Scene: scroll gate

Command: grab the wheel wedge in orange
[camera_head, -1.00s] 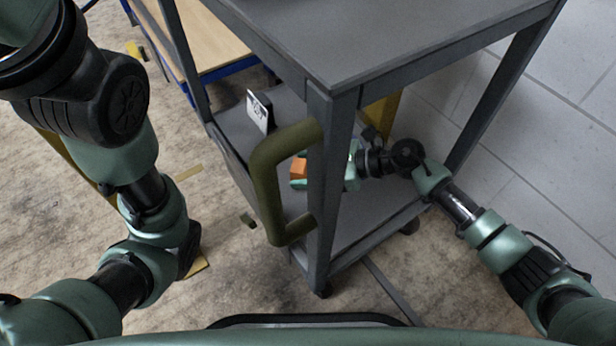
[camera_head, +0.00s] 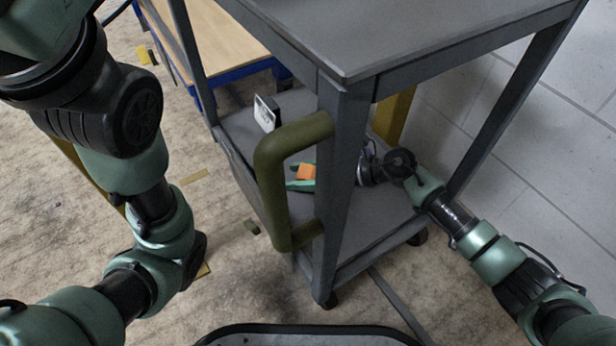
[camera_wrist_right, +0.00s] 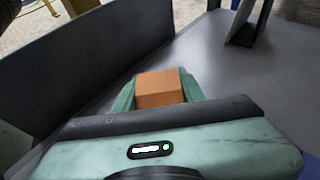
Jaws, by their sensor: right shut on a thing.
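The orange wheel wedge (camera_head: 306,171) shows on the lower shelf of the grey cart, seen through the gap between the green handle and the cart's front post. My right gripper (camera_head: 301,178) reaches in from the right, partly hidden by the post. In the right wrist view the orange wedge (camera_wrist_right: 159,88) sits between the two green fingers of my right gripper (camera_wrist_right: 158,90), which are shut on it. I cannot tell whether the wedge touches the shelf. My left arm is at the left of the head view; its gripper is not in view.
The grey cart (camera_head: 400,40) has a top shelf above my right arm, posts at its corners and a green handle (camera_head: 264,180). A white-faced card or sign (camera_head: 266,113) stands on the lower shelf (camera_head: 375,225). A wood-topped blue trolley (camera_head: 222,40) stands behind left.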

